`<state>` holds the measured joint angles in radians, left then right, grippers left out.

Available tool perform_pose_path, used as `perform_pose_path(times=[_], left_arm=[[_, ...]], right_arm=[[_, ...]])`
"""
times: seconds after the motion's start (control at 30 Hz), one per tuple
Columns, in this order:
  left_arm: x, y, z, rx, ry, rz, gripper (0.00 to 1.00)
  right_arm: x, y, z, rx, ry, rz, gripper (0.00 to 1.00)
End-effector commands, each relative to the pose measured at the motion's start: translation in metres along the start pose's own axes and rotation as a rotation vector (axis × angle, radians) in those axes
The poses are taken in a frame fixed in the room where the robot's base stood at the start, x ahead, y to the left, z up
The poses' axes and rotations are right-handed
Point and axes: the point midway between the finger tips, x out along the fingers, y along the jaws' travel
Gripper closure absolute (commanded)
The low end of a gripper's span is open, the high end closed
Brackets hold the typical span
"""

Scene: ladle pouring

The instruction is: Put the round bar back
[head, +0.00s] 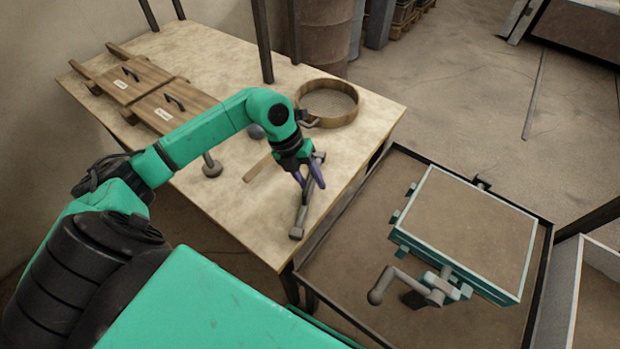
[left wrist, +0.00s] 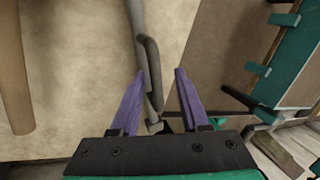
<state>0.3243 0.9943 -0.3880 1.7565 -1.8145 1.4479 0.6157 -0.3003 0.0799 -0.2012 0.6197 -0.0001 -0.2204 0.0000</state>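A grey metal bar (head: 299,218) with a thicker end lies along the right front part of the wooden table (head: 225,235). I take it for the round bar, though its shape is partly hidden by my gripper. My left gripper (head: 309,184) is over the bar, with its purple fingers pointing down. In the left wrist view the fingers (left wrist: 156,90) are apart, and the grey bar (left wrist: 150,65) shows between them, nearer the left finger. I cannot tell whether it touches that finger. My right gripper is not in view.
A round sieve (head: 328,103) and two wooden boards (head: 125,80) with handles lie farther back on the table. A short wooden stick (head: 257,168) lies left of my gripper. A sand-filled teal box (head: 465,230) with a grey crank (head: 400,283) stands right of the table.

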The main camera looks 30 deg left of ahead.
Motion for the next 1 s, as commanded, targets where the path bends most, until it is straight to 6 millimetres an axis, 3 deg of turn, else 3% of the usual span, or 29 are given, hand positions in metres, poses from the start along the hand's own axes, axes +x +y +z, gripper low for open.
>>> perform_pose_path(times=[0.27,0.6,0.7,1.0], left_arm=[[-0.010,0.001,0.001,0.000,-0.003,0.002,0.54],[-0.095,0.001,0.001,0.000,-0.005,0.001,0.54],[-0.113,0.000,0.001,-0.001,-0.003,0.000,0.54],[-0.121,0.000,0.000,-0.001,0.000,0.000,0.54]], right_arm=[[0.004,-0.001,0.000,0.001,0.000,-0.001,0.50],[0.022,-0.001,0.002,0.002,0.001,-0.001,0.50],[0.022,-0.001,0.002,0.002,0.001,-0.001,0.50],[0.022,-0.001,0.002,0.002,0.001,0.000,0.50]])
